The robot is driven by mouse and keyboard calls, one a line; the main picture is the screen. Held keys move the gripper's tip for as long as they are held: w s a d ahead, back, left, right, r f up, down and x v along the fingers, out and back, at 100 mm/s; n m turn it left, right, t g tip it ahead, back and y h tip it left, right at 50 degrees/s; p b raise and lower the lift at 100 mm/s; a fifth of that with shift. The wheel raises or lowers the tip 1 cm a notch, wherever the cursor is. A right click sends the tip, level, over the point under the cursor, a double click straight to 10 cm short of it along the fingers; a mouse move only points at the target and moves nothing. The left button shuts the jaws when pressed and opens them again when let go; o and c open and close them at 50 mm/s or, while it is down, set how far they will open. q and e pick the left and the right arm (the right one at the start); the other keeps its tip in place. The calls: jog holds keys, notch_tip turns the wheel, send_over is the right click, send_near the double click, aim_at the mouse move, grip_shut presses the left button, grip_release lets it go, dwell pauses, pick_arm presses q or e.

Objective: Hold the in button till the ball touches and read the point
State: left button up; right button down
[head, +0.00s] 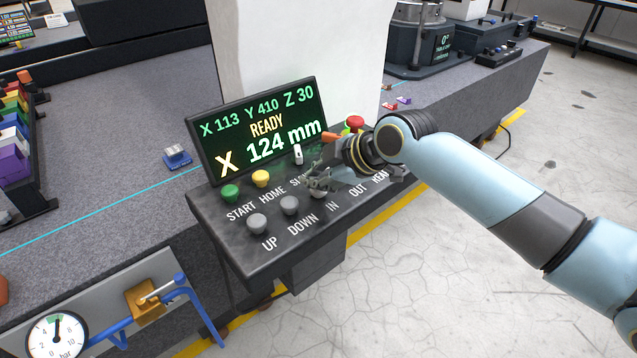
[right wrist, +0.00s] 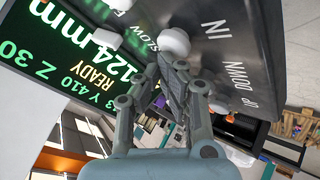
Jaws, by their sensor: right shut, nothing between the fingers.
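The control panel (head: 225,258) carries grey UP (head: 257,223) and DOWN (head: 289,205) buttons. My right gripper (head: 319,187) is shut and empty over the IN button's place, mostly hiding that button in the head view. In the right wrist view a pale round button (right wrist: 175,42), beside the IN label, sits just beyond the closed fingertips (right wrist: 172,76). I cannot tell whether they touch or press it. The display (head: 260,128) reads X 113 Y 410 Z 30, READY, X 124 mm. I cannot make out the ball. My left gripper is out of view.
A green START button (head: 230,193), yellow HOME button (head: 261,178) and white switch (head: 298,155) stand close to my right gripper. A red knob (head: 355,123) is behind the wrist. A white column (head: 290,50) rises behind the display. The granite bed (head: 130,120) is mostly clear.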

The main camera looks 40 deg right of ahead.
jog(key=shift+r, duration=0.1)
dwell(0.3)
jog(key=shift+r+p, duration=0.85)
jog(key=shift+p, duration=0.1)
notch_tip(320, 180, up, 5)
jog(key=p, duration=0.4)
jog(key=shift+p, duration=0.35)
